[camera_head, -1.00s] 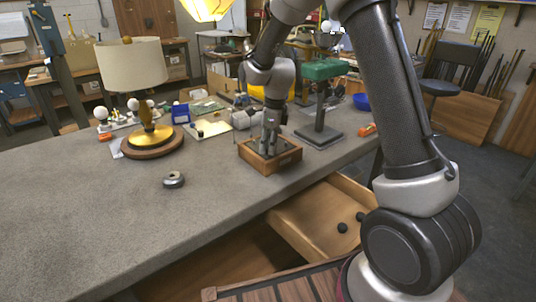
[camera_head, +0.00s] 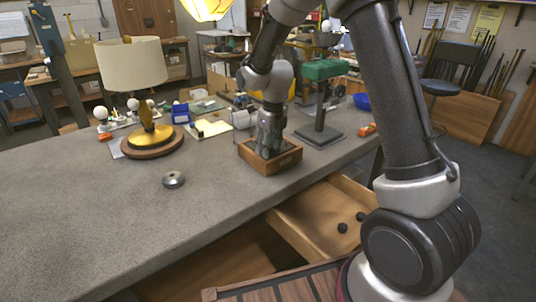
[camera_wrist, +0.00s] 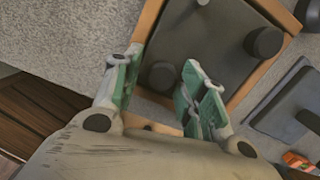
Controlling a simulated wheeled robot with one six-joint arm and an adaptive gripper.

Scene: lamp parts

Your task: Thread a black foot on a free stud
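A wooden box-like base (camera_head: 285,161) stands on the bench, and in the wrist view its wooden rim (camera_wrist: 283,14) surrounds a dark grey plate (camera_wrist: 212,45). On the plate are a black foot (camera_wrist: 265,42) near one corner and another black foot (camera_wrist: 162,76) between my fingers. My gripper (camera_wrist: 163,60) is open, with green-padded fingers on either side of that foot and a gap visible beside it. In the head view my gripper (camera_head: 267,148) is down at the base and hides part of it. Two loose black feet (camera_head: 342,228) (camera_head: 360,216) lie in the drawer.
The open drawer (camera_head: 300,222) juts from the bench front. A green-topped stand (camera_head: 320,135) is just right of the base. A lamp (camera_head: 152,142) and a small grey metal disc (camera_head: 174,179) are left. The bench front-left is clear.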

